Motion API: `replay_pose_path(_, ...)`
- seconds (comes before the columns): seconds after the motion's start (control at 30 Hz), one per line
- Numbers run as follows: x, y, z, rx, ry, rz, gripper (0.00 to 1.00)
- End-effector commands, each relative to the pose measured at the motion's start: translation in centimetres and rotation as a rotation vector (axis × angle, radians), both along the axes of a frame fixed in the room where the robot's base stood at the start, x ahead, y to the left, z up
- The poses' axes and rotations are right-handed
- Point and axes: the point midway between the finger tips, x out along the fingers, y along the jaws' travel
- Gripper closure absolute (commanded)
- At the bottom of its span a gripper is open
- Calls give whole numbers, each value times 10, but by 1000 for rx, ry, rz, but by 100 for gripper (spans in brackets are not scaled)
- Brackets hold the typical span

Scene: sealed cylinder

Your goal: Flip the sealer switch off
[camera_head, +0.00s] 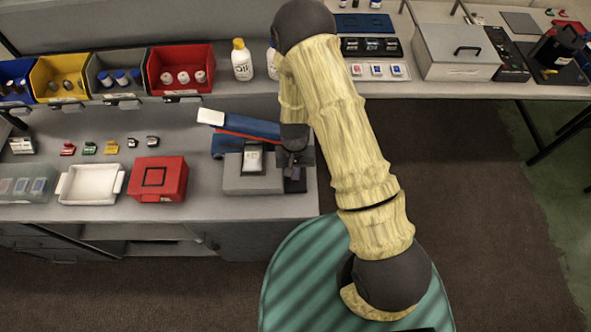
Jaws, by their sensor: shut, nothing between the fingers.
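The sealer (232,140) stands near the right end of the grey bench, with a blue and red lever arm that has a white end. Its grey base (252,184) carries a pale block in a dark frame, which looks like the switch (253,160). I cannot tell its on or off position. My gripper (294,172) is dark and points down at the right side of the sealer base, just right of the switch. It is shut and empty. My arm hides part of the sealer's right end, and I cannot tell whether the fingers touch it.
A red box (158,179) and a white tray (91,184) sit left of the sealer. Coloured bins (180,70) and white bottles (242,60) line the back. A second bench with a grey lidded box (455,52) stands at the back right. Bare bench lies between red box and sealer.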

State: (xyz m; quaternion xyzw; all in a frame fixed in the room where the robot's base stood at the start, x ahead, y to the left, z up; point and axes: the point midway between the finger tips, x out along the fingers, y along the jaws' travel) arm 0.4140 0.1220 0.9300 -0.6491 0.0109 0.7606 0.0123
Motion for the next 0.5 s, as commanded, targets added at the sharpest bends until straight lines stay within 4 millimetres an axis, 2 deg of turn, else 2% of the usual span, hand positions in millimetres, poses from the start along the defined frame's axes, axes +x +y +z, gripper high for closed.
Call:
replay_pose_path(0.37, 0, -1, -2, 1, -1, -2, 100)
replay_pose_path(0.5, -2, 0, -9, 1, 0, -2, 100)
